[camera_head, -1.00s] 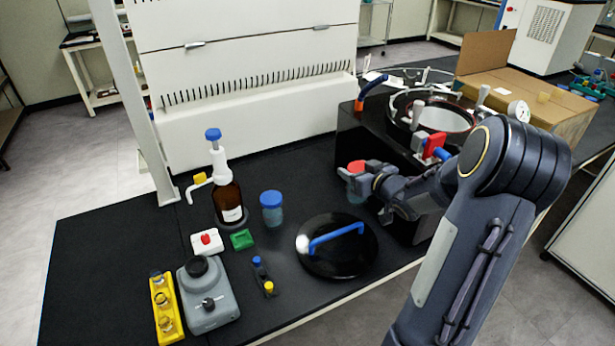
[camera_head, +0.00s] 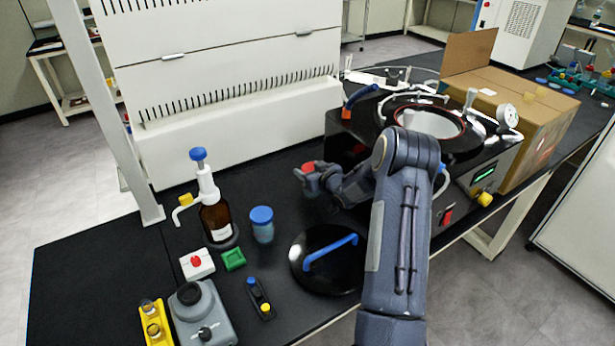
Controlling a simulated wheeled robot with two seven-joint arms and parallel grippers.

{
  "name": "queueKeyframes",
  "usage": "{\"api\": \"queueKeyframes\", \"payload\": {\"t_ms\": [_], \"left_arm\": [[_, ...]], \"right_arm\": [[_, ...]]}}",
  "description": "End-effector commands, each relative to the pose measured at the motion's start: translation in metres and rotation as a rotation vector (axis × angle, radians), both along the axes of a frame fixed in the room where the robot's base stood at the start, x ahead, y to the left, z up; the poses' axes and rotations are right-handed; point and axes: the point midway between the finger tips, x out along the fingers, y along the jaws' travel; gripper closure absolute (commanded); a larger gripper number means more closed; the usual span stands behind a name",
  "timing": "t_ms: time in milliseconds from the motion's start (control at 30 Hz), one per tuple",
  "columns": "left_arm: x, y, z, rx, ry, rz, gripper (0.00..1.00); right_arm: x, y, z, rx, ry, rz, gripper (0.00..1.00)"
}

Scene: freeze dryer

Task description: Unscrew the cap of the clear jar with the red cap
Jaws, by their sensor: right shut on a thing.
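The red cap (camera_head: 308,166) of the clear jar shows between the fingers of my right gripper (camera_head: 314,176), right of the middle of the black bench. My right gripper is shut on the red-capped jar. The jar's clear body is mostly hidden by the fingers, and I cannot tell whether it touches the bench. My left gripper is not in view.
A blue-capped jar (camera_head: 262,226) and a brown dispenser bottle (camera_head: 216,220) stand to the left. A black lid with a blue handle (camera_head: 330,253) lies in front. The freeze dryer (camera_head: 452,157) is at the right. Bench behind the gripper is clear.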

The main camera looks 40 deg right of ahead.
Motion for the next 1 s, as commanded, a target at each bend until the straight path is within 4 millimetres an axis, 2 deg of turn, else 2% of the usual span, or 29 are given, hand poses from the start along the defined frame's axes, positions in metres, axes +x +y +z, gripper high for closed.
{"api": "queueKeyframes", "payload": {"t_ms": [200, 400, 767, 800, 967, 1000], "left_arm": [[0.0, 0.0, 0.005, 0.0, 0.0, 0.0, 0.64], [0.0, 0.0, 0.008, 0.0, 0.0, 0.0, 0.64], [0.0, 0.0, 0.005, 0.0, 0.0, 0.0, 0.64], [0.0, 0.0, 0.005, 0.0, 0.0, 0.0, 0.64], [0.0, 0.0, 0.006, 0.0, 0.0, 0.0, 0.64], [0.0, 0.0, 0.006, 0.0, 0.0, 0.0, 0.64]], "right_arm": [[0.014, -0.001, -0.015, -0.001, -0.002, 0.0, 1.0], [0.012, -0.002, -0.041, -0.001, -0.002, 0.0, 1.0], [0.012, -0.001, -0.045, -0.002, -0.003, 0.001, 1.0], [0.012, -0.001, -0.046, -0.002, -0.001, 0.001, 0.43], [0.011, -0.001, -0.045, -0.002, -0.001, 0.001, 0.22], [0.011, -0.001, -0.045, -0.002, -0.001, 0.001, 0.22]]}}
